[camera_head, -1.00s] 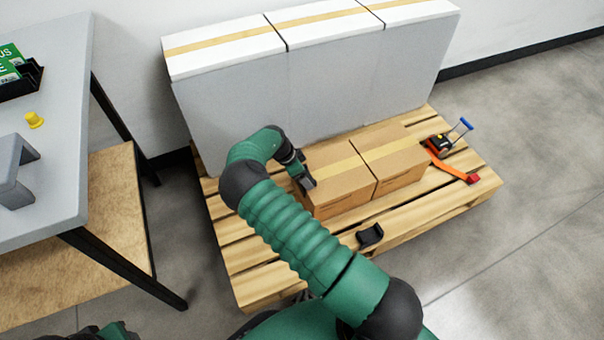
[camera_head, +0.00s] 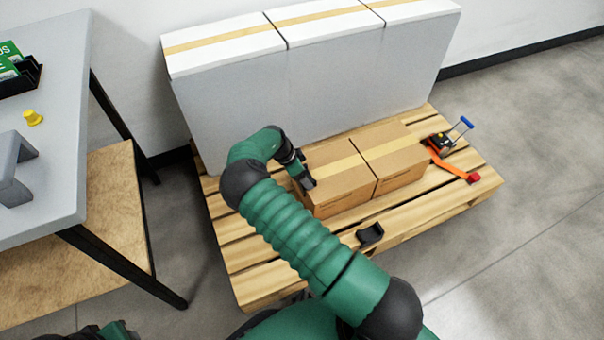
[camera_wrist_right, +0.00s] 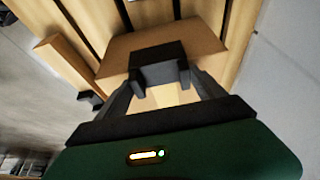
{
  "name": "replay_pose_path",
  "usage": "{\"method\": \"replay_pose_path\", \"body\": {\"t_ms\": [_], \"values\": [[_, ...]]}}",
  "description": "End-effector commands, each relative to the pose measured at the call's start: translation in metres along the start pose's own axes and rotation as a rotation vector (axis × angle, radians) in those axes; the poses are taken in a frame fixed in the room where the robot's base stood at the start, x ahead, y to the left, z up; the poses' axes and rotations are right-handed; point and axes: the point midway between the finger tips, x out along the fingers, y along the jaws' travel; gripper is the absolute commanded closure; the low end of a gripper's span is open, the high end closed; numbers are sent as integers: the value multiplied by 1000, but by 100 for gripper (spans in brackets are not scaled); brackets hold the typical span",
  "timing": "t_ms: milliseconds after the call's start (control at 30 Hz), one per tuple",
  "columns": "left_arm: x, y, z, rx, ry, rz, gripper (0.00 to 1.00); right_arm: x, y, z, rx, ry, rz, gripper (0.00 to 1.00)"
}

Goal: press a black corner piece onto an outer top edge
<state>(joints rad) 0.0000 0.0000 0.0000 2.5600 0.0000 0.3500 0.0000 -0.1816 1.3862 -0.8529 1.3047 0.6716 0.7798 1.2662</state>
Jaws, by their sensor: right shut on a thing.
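My right gripper (camera_head: 305,183) is at the left end of the left cardboard box (camera_head: 340,190), by its upper edge. In the right wrist view the gripper (camera_wrist_right: 160,80) is shut on a black corner piece (camera_wrist_right: 158,58), which lies across an edge of the cardboard box (camera_wrist_right: 113,52). Whether the piece sits fully on the edge cannot be told. In the head view the held piece is hard to tell apart from the dark fingers. Another black corner piece (camera_head: 370,235) lies on the pallet in front of the boxes.
The boxes stand on a wooden pallet (camera_head: 450,210), before tall white-topped grey boxes (camera_head: 335,95). An orange strap with a ratchet (camera_head: 440,143) lies at the pallet's right. A grey table (camera_head: 60,130) with a yellow piece (camera_head: 33,117) stands left.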

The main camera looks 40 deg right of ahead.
Motion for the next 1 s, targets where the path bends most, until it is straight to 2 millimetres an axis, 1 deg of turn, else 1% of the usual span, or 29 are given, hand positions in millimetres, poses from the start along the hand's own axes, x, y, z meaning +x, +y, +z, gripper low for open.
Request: {"method": "replay_pose_path", "body": {"t_ms": [200, 233, 367, 400, 667, 1000], "values": [[0, 0, 0, 0, 0, 0, 64, 0, 0, 0, 0, 0, 0, 60], [0, 0, 0, 0, 0, 0, 64, 0, 0, 0, 0, 0, 0, 18], [0, 0, 0, 0, 0, 0, 64, 0, 0, 0, 0, 0, 0, 1], [0, 0, 0, 0, 0, 0, 64, 0, 0, 0, 0, 0, 0, 0], [-2, 0, -1, 0, 0, 0, 64, -2, 0, -1, 0, 0, 0, 0], [-25, 0, -6, 0, 0, 0, 64, -30, 0, -12, 1, -1, -1, 0]]}}
